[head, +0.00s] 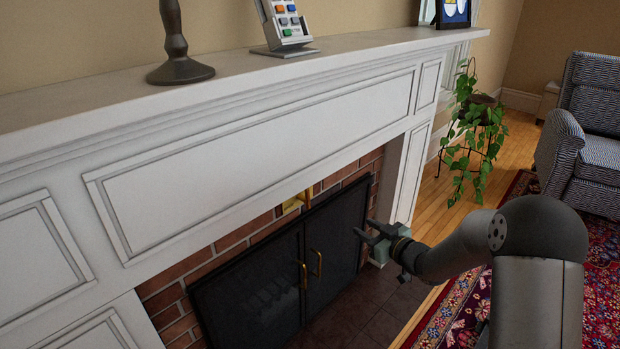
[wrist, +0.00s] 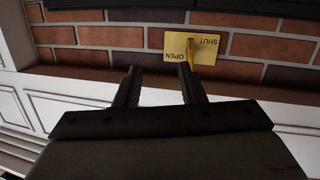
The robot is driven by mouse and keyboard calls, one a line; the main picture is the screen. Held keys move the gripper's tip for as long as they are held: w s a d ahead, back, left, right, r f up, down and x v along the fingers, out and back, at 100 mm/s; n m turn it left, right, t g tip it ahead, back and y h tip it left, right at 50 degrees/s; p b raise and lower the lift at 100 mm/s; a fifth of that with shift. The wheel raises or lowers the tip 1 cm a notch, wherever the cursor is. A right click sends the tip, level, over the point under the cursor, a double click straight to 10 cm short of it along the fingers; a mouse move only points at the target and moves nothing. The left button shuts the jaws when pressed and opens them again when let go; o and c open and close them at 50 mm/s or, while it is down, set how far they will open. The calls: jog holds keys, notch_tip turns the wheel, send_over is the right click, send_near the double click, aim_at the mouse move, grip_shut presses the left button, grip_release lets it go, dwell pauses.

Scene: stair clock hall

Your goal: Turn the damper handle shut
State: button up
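The yellow damper plate (head: 293,203) is on the brick face just above the dark fireplace doors. In the wrist view the plate (wrist: 170,46) appears upside down, marked OPEN and SHUT. A small brass-coloured damper handle (wrist: 191,50) stands out between the two words; its exact angle is hard to tell, and my right-hand finger partly overlaps that area in the picture. My gripper (head: 364,229) is in front of the right fireplace door, to the right of and below the plate. In the wrist view my gripper (wrist: 158,72) has its fingers apart with nothing between them.
Black fireplace doors (head: 335,235) with brass pulls (head: 318,264) are below the plate. The white mantel (head: 230,75) juts out above, carrying a dark candlestick (head: 178,55) and a remote-like device (head: 283,25). A plant (head: 475,130) and an armchair (head: 590,125) stand at right.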

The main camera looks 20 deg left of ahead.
jog(key=s+a+r+n+g+y+p, duration=0.1)
jog(key=s+a+n+g+y, duration=0.1)
jog(key=a+y, duration=0.1)
jog(key=b, duration=0.2)
send_near(309, 201)
jog(key=x, duration=1)
jog(key=shift+w+a, duration=0.15)
jog(key=shift+a, duration=0.1)
grip_shut()
